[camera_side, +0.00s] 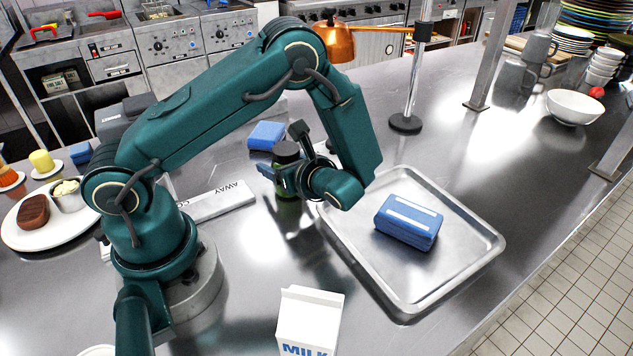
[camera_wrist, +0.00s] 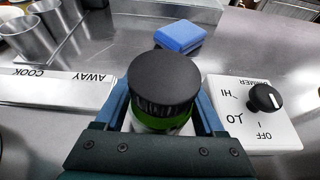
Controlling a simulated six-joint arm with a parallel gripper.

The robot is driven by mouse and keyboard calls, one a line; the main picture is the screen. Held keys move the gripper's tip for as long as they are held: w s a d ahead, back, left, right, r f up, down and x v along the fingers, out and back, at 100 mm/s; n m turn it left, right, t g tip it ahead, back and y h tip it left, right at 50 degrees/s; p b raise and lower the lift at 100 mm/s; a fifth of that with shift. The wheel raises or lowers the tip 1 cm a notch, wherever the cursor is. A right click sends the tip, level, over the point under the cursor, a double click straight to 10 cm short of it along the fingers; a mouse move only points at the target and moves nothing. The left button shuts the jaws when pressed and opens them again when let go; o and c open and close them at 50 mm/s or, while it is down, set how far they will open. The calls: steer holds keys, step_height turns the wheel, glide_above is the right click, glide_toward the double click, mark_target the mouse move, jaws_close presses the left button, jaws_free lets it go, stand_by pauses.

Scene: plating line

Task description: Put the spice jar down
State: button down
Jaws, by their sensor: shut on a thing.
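The spice jar (camera_side: 287,155) has a black lid and a green body. It stands upright between the fingers of my gripper (camera_side: 284,178), left of the metal tray. In the wrist view its black lid (camera_wrist: 163,78) and green band show between the two blue-green fingers of my gripper (camera_wrist: 163,112). My gripper is shut on the jar. The jar's lower part is partly hidden by the fingers, and I cannot tell whether its base touches the counter.
A blue block (camera_side: 267,135) lies behind the jar. A white COOK/AWAY strip (camera_wrist: 55,92) and a dimmer box (camera_wrist: 258,125) flank it. A metal tray (camera_side: 352,252) holds a blue pack (camera_side: 408,222). A milk carton (camera_side: 310,318) stands in front; a lamp stand (camera_side: 405,123) is behind.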

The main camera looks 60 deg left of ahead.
steer(key=shift+f, duration=0.15)
jaws_free()
